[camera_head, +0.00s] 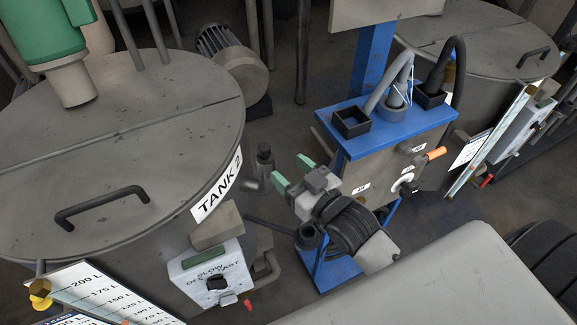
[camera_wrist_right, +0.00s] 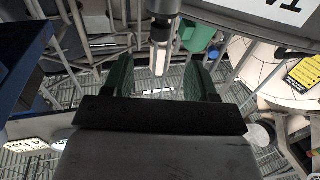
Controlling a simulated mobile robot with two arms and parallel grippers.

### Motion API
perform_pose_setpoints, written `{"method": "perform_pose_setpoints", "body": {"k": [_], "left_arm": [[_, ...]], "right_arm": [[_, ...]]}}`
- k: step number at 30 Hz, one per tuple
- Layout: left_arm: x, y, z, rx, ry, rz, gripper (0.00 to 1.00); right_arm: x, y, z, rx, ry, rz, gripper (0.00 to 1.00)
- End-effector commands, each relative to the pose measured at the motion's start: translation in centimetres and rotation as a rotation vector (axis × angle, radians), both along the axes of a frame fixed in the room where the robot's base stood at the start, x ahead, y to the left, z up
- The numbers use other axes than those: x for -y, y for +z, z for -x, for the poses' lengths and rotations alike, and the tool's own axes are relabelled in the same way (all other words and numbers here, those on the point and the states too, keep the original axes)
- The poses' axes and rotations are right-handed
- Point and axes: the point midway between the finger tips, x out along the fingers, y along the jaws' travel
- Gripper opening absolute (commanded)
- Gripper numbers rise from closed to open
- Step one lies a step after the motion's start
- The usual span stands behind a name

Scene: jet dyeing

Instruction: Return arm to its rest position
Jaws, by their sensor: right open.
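My right gripper (camera_head: 293,172) shows in the middle of the head view, with green fingertips spread apart and nothing between them. It is raised in the gap between the TANK 2 vessel (camera_head: 150,125) and the blue-topped cart (camera_head: 385,128). It touches neither as far as I can see. In the right wrist view the two green fingers (camera_wrist_right: 158,78) stand apart, with grating and pipes beyond them. My left gripper is not in view.
A switch box (camera_head: 207,277) and a level gauge (camera_head: 95,290) are on the near side of the tank. Another tank (camera_head: 480,40) stands at the back right. Some floor (camera_head: 440,220) is clear right of the cart.

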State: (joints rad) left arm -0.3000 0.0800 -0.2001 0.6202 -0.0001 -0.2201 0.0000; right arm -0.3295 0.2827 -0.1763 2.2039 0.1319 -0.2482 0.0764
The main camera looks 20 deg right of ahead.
Motion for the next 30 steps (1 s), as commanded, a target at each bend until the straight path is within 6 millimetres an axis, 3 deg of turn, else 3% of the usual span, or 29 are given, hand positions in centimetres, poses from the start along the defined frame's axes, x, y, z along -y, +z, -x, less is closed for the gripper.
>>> {"method": "perform_pose_setpoints", "body": {"k": [8,13,21,30], "left_arm": [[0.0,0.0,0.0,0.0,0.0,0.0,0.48],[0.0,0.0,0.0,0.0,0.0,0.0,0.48],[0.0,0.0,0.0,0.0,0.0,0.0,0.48],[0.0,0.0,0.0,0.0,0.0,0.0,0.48]], "right_arm": [[0.0,-0.2,0.0,-0.011,-0.002,0.002,0.58],[0.1,-2.5,1.5,-0.185,-0.028,0.053,0.58],[1.4,-8.5,8.4,-0.711,-0.093,0.202,0.58],[2.6,-10.7,15.2,-1.078,-0.125,0.286,0.58]]}}
